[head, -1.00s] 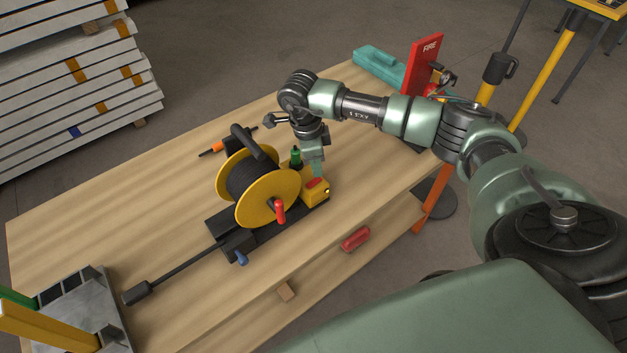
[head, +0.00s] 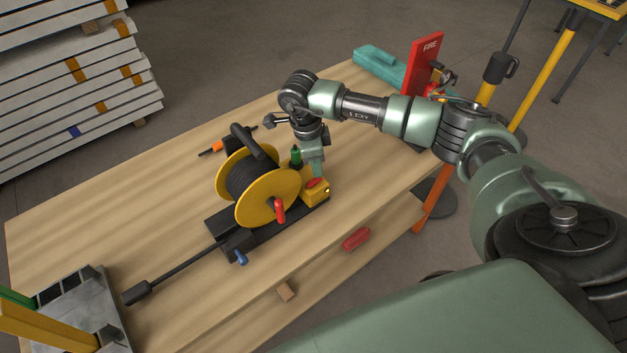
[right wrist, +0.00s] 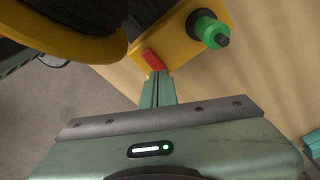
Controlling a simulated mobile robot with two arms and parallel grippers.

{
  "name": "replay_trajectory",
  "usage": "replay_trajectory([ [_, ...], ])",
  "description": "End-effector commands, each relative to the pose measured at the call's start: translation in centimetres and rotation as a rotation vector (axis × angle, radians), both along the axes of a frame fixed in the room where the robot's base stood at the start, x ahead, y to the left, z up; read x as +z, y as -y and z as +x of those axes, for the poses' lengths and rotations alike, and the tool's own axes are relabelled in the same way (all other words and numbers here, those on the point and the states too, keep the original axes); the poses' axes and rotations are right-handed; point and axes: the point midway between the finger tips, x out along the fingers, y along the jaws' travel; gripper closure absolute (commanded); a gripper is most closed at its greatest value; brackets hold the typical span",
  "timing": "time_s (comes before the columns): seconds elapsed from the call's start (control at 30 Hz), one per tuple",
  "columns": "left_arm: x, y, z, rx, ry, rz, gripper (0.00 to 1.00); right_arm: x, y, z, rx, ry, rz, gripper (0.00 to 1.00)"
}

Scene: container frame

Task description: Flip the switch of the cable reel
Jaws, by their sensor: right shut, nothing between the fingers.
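The cable reel (head: 282,199) has yellow flanges, a dark drum and a red crank handle, and stands on a black base on the wooden workbench. At its right end is a yellow switch box (head: 318,193) with a red rocker switch (head: 314,183); a green connector (head: 296,156) stands behind it. My right gripper (head: 316,174) points down at the switch, its shut, empty fingertips at or just above it. In the right wrist view the fingertips (right wrist: 157,78) are right at the red switch (right wrist: 153,60); I cannot tell whether they touch. My left gripper is not in view.
A red fire sign (head: 425,62) and a teal case (head: 381,66) stand at the bench's far right corner. An orange-tipped tool (head: 212,150) lies behind the reel.

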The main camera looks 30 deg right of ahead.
Motion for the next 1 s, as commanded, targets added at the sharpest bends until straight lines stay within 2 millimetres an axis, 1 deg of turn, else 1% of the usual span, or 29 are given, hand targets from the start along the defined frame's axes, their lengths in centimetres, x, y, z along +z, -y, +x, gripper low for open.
replay_trajectory([
  [1.0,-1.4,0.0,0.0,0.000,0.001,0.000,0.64,-1.6,0.0,0.0,0.000,0.000,0.000,1.00],
])
